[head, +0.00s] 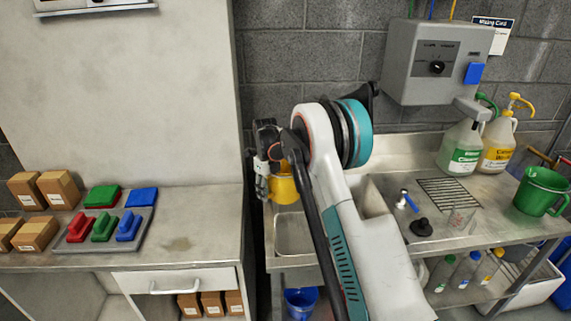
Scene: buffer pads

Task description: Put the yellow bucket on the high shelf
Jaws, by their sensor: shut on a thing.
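The yellow bucket (284,188) is near the middle of the head view, in the air in front of the left end of the steel sink counter. My gripper (266,180) is shut on it at its left side. My white and teal arm covers the bucket's right part. I cannot make out the exact grip point on the rim or handle. A pale ledge (95,12) at the top left is cut off by the picture's edge. I cannot tell whether it is the high shelf.
The left bench (205,215) holds small cartons (58,190) and red, green and blue pads on a grey tray. A grey wall box (437,65) hangs above. A blue bucket (301,304) is below.

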